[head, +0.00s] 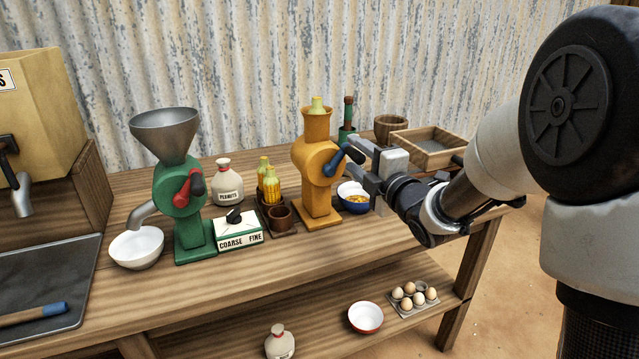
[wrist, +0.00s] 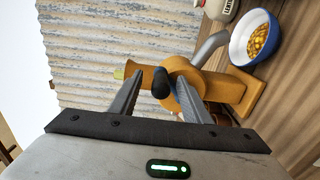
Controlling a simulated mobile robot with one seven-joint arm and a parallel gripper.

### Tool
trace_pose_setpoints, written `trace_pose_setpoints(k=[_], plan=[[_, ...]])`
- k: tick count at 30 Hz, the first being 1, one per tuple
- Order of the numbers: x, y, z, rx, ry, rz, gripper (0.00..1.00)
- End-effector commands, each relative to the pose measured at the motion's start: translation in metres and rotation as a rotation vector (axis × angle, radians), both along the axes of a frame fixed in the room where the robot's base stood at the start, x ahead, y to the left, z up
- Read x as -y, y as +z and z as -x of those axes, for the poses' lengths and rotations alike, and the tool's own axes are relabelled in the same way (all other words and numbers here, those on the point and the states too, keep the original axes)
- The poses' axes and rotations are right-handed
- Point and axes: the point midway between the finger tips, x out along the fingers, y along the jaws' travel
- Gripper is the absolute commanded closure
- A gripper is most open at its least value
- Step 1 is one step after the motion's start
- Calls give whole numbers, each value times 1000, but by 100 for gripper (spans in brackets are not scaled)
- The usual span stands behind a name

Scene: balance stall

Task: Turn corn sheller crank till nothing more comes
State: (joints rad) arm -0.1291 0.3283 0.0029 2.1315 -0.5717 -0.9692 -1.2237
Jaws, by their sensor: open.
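The yellow corn sheller (head: 314,198) stands upright on the bench, with a pale cob (head: 318,102) poking out of its top. Its crank has a blue arm (head: 332,164) and a black handle (head: 355,153) pointing toward my gripper (head: 362,166). My gripper is open at the sheller's right side. In the wrist view the black handle (wrist: 160,84) lies between the two open fingers, end-on; I cannot tell whether they touch it. A white and blue bowl (head: 354,203) with yellow kernels (wrist: 259,40) sits beneath the sheller's grey spout (wrist: 208,46).
A green mill (head: 188,225) with a red crank stands left, beside a white bowl (head: 136,250). A wooden tray (head: 432,161) lies behind my gripper. Eggs (head: 416,298) sit on the lower shelf.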

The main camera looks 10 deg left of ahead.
Motion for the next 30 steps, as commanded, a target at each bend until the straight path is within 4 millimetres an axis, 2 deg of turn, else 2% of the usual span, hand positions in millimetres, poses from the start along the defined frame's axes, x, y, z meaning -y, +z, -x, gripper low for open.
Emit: trace_pose_setpoints(k=[21, 30], plan=[[40, 0, 58, 1, -2, 1, 56], [44, 0, 65, 0, -1, 0, 56]])
